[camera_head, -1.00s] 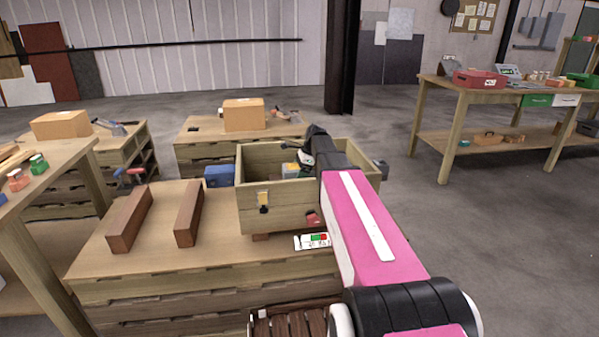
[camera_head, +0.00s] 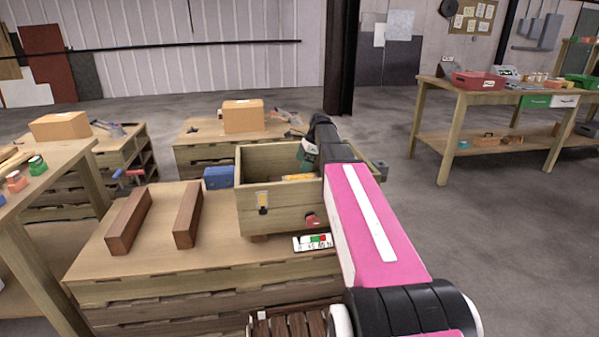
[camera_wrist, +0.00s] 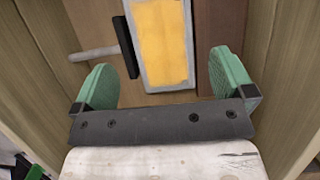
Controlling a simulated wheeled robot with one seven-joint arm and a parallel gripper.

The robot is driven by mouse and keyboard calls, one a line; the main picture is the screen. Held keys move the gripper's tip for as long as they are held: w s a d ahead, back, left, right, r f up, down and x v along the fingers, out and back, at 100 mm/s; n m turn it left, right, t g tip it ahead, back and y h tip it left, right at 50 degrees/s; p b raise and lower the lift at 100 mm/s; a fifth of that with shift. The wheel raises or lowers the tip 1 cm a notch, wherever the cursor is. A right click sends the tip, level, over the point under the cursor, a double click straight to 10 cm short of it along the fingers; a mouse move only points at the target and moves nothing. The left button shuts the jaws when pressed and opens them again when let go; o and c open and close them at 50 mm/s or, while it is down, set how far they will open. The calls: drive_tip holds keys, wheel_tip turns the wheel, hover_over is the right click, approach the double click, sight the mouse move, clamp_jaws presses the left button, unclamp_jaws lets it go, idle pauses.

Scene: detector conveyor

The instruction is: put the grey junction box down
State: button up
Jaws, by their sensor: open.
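A grey-rimmed box with a yellow-orange face (camera_wrist: 160,42) lies inside the wooden crate; it is the likeliest match for the grey junction box. Its yellow face shows as a strip in the head view (camera_head: 298,178), partly hidden by the crate's front wall. My gripper (camera_wrist: 165,68) is open, one green finger on each side of the box's near end, with gaps to both. In the head view my gripper (camera_head: 305,153) is over the crate's opening, partly hidden by my arm. The wooden crate (camera_head: 285,213) stands on the pallet-like table.
In the wrist view, a grey rod with a black bar (camera_wrist: 128,48) lies left of the box and a brown piece (camera_wrist: 220,40) right. A blue box (camera_head: 218,177) stands beside the crate. Two brown blocks (camera_head: 128,222) (camera_head: 188,215) lie left; a white label (camera_head: 313,243) is in front.

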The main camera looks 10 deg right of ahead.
drive_tip(key=v, duration=0.7)
drive_tip(key=shift+r, duration=0.15)
